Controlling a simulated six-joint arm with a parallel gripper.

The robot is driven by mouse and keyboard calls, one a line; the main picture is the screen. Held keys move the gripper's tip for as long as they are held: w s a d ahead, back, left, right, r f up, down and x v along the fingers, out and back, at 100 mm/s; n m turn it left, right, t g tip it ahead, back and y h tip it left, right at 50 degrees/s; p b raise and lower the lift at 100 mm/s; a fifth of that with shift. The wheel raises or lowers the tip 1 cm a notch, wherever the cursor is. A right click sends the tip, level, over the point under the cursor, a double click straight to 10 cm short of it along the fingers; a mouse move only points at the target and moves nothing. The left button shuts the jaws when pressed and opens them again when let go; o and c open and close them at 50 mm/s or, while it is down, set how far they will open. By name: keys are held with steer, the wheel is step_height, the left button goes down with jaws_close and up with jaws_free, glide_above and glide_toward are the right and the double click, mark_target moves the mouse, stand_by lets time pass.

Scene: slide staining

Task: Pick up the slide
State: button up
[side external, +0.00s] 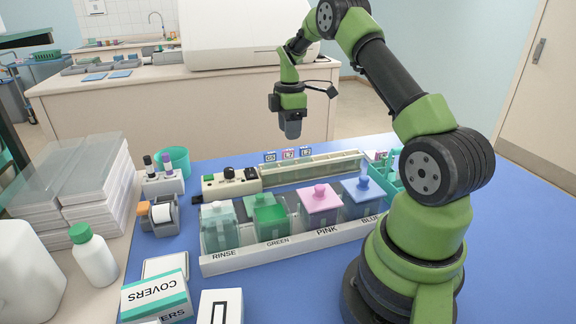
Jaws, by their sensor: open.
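Several small labelled squares, which look like the upper ends of upright slides (289,155), stand in a row behind the long pale holder (315,170) at the middle of the blue table. Their lower parts are hidden, and I cannot tell which one is the task's slide. My gripper (291,138) hangs pointing down just above and behind these labels. It is open, apart from them, and nothing shows between its jaws. The fingertips are small and dark in this view.
In front stands a white tray (292,253) of staining jars: rinse (218,232), green (269,212), pink (320,200) and blue (361,191). A teal rack (390,184) stands to the right. Cover boxes (155,296) lie front left.

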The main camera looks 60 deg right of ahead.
mark_target(288, 153)
steer(key=f, duration=0.7)
steer(key=shift+w+f, duration=0.2)
steer(key=shift+f, duration=0.15)
jaws_close()
